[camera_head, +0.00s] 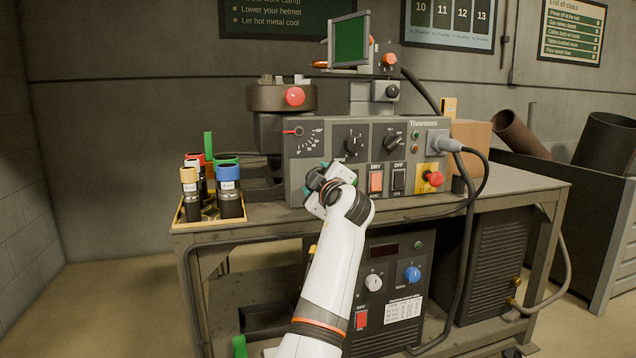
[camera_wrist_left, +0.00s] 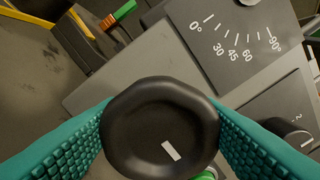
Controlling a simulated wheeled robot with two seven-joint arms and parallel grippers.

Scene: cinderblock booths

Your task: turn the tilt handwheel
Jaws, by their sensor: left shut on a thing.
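The tilt handwheel (camera_wrist_left: 150,125) is a black, lobed wheel with a dished face and one white mark, seen in the left wrist view. My left gripper (camera_wrist_left: 160,128) has its teal ribbed pads against both sides of the wheel. In the head view my left gripper (camera_head: 320,186) is at the lower left of the grey control panel (camera_head: 380,190) and mostly hides the wheel. The tilt scale (camera_head: 309,141), marked 0° to 90°, is just above it, with a red pointer (camera_head: 293,131) at its left side. The scale also shows in the wrist view (camera_wrist_left: 236,40).
A yellow-edged tray (camera_head: 205,222) with colour-capped cylinders stands left on the bench (camera_head: 400,212). Knobs, DRY and OFF switches and a red stop button (camera_head: 435,179) are on the panel right of my gripper. A black cable (camera_head: 478,190) hangs at the right.

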